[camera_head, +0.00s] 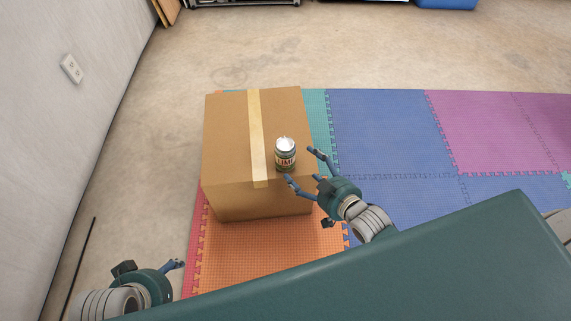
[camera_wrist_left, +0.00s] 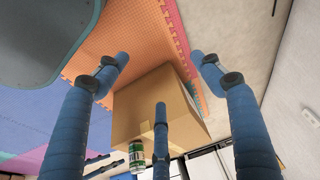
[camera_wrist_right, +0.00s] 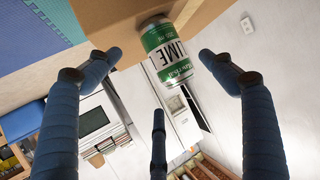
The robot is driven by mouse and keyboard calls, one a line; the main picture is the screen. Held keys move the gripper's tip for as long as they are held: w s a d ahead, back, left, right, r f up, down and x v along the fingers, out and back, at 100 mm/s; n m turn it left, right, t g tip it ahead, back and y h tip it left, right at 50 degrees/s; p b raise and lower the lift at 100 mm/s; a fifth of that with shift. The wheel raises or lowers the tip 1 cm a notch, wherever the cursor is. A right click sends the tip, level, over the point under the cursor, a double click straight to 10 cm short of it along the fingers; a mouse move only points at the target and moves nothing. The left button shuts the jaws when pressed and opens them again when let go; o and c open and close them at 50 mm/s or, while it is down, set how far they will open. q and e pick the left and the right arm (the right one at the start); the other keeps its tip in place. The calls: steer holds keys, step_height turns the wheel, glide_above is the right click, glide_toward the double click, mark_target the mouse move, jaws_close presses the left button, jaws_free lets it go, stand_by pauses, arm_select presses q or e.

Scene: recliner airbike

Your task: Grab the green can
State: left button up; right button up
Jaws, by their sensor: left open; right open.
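The green can (camera_head: 285,155), with a silver top and a LIME label, stands upright on the right part of a cardboard box (camera_head: 228,140). My right gripper (camera_head: 304,167) is open, with its fingers close to the can on its right and near side. In the right wrist view the can (camera_wrist_right: 167,50) shows between and beyond the open fingers (camera_wrist_right: 160,58), with nothing held. My left gripper (camera_head: 172,268) is low at the left, away from the box. The left wrist view shows its fingers (camera_wrist_left: 160,62) open and empty, with the box (camera_wrist_left: 150,98) and can (camera_wrist_left: 137,155) farther off.
The box stands on coloured foam mats, with an orange mat (camera_head: 255,248) in front and blue mats (camera_head: 385,130) to the right. A white wall (camera_head: 65,130) rises at the left. Bare floor (camera_head: 330,50) lies clear behind the box.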

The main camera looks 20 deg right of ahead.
mark_target(294, 157)
steer(key=b+x, duration=0.1)
steer(key=x, duration=0.2)
steer(key=shift+w+a+r, duration=0.1)
steer(key=shift+w+a, duration=0.05)
steer(key=shift+w, duration=0.15)
steer(key=shift+x, duration=0.9)
steer(key=shift+w+b, duration=0.2)
steer(key=shift+b, duration=0.1)
steer(key=shift+b+x, duration=0.55)
steer(key=shift+x, duration=0.55)
steer(key=b+x, duration=0.1)
steer(key=x, duration=0.1)
steer(key=shift+w, duration=0.45)
arm_select(q)
steer(key=w+d+r+t+h, duration=0.1)
steer(key=w+r+t, duration=0.3)
steer(key=w, duration=0.4)
steer(key=w+d+r+t+h, duration=0.1)
steer(key=w+d+r+t, duration=0.3)
steer(key=w, duration=0.4)
step_height(294, 157, up, 2)
steer(key=shift+w+d+r+t, duration=0.1)
steer(key=shift+w+d+t, duration=0.2)
steer(key=shift+t, duration=0.2)
arm_select(e)
steer(key=shift+c, duration=0.5)
steer(key=shift+w, duration=0.1)
steer(key=c, duration=1.2)
